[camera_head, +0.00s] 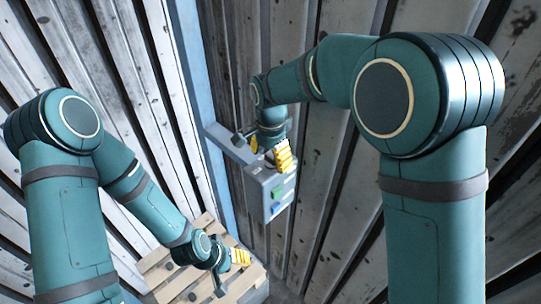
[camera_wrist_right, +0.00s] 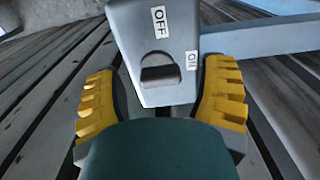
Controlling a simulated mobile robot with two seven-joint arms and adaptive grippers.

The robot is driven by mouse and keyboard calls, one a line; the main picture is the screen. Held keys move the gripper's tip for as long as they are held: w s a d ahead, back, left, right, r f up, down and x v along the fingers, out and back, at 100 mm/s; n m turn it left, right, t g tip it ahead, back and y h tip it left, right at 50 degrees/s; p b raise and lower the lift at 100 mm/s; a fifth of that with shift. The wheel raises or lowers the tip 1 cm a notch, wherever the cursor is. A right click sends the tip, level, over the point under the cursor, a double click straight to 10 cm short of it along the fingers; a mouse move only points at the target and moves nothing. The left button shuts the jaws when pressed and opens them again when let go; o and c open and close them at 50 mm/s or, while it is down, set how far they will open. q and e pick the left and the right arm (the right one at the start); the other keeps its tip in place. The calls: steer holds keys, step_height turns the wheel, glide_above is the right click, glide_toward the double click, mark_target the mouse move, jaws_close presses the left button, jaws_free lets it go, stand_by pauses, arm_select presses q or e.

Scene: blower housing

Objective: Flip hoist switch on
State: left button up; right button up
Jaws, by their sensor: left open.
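In the right wrist view, the box face (camera_wrist_right: 130,40) carries an OFF label (camera_wrist_right: 159,22) at the top and an ON label (camera_wrist_right: 191,60) lower right. The dark switch lever (camera_wrist_right: 160,76) sticks out low on this face, nearer the ON label's level. My right gripper (camera_head: 284,156) is at the box top; in the wrist view its yellow fingers (camera_wrist_right: 160,105) stand wide apart on either side of the lever. Contact is unclear. My left gripper (camera_head: 240,257) is open and empty above the pallet.
A wooden pallet (camera_head: 160,272) lies at the bottom, under my left gripper. A blue-grey post (camera_head: 200,90) and bracket (camera_head: 230,146) stand beside the box. Corrugated, worn metal walls (camera_head: 330,190) close in on both sides.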

mark_target(270, 156)
step_height(270, 156, up, 12)
stand_by(0.8)
stand_by(0.3)
